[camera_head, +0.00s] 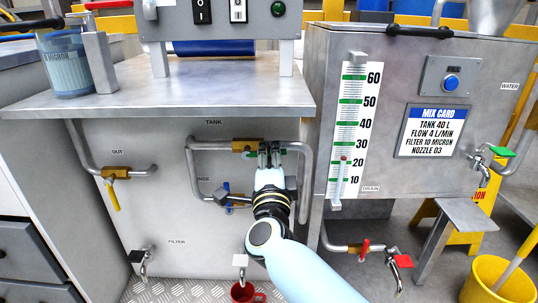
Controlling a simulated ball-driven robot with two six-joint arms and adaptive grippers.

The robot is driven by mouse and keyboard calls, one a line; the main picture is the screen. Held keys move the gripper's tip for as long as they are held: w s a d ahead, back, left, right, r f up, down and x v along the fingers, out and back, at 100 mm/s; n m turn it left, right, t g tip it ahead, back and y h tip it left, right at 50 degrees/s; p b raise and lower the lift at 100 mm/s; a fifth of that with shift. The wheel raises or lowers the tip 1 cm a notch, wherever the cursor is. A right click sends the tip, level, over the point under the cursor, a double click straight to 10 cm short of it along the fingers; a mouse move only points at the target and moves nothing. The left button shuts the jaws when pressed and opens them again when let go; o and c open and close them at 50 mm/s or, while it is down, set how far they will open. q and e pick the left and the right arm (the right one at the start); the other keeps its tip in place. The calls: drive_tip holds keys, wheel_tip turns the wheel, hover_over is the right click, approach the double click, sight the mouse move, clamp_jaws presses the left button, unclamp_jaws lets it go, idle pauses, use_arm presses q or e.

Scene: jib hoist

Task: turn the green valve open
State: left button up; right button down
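A brass valve (244,146) sits on the upper grey pipe under the word TANK on the cabinet front. A small bit of its green handle (252,154) shows at the left of my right gripper. My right gripper (269,152) is at this valve, with its fingers pointing up over the right part of the valve. The fingers and my wrist hide most of the handle, so I cannot tell its angle, or whether the fingers close on it. My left gripper is not in view.
A blue-handled valve (228,194) is just below left, close to my wrist. A yellow-handled valve (114,178) is farther left. A green-handled tap (500,151) is on the right tank. A steel worktop (190,95) overhangs the valves. A red cup (246,292) stands low.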

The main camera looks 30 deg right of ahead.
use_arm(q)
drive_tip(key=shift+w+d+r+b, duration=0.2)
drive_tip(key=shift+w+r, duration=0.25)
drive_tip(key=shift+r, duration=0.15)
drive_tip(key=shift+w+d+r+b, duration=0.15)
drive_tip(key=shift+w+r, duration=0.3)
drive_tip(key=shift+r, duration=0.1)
use_arm(e)
drive_tip(key=shift+s+a+f+m+h, duration=0.1)
drive_tip(key=shift+s+f+m+h, duration=0.15)
drive_tip(key=shift+f+m, duration=0.55)
drive_tip(key=c, duration=1.3)
unclamp_jaws()
drive_tip(key=shift+r, duration=0.2)
drive_tip(key=shift+w+r, duration=0.1)
drive_tip(key=shift+r, duration=0.05)
drive_tip(key=shift+r, duration=0.1)
